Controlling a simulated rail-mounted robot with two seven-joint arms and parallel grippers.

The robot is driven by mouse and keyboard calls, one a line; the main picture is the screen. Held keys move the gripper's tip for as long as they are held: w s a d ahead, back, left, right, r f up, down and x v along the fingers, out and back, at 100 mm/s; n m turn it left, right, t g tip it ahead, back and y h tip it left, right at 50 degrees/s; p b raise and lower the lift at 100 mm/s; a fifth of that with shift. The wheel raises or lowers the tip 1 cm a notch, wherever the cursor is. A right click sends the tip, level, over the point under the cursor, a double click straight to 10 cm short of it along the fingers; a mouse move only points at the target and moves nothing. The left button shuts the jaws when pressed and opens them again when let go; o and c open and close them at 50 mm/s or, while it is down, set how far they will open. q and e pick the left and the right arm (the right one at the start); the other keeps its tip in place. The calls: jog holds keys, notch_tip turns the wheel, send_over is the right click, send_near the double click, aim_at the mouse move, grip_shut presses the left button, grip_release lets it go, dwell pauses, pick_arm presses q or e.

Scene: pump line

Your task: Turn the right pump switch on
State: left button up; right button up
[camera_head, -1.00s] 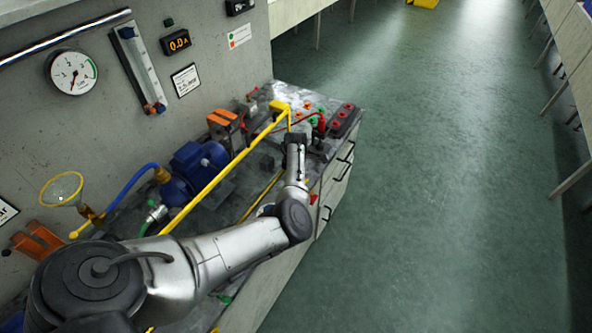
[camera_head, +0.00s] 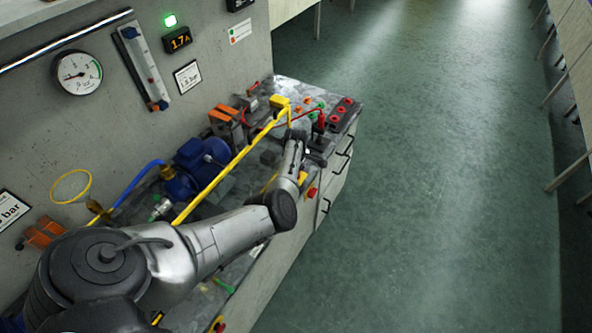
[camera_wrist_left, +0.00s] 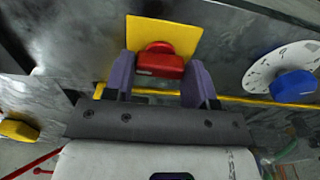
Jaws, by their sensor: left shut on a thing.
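In the left wrist view, the red switch knob (camera_wrist_left: 160,62) sits on a yellow plate (camera_wrist_left: 185,35). My left gripper (camera_wrist_left: 161,74) has its two purple fingers on either side of the knob and is shut on it. In the head view, my left arm reaches over the bench towards its right end; the fingertips and the held knob cannot be made out there. The ammeter display (camera_head: 177,39) reads 1.7 A, and the green lamp (camera_head: 170,20) above it is lit. My right gripper is not in view.
A blue knob (camera_wrist_left: 293,86) on a white dial is right of my gripper. A yellow pipe (camera_head: 220,177) runs along the bench beside my arm, near a blue pump motor (camera_head: 200,160). A pressure gauge (camera_head: 77,73) hangs on the wall. Open floor lies to the right.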

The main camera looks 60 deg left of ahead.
pick_arm(q)
jog(key=o, duration=0.9)
jog(key=shift+o, duration=0.2)
jog(key=shift+r, duration=0.1)
notch_tip(320, 180, up, 14)
jog(key=p, duration=0.2)
jog(key=shift+p, duration=0.35)
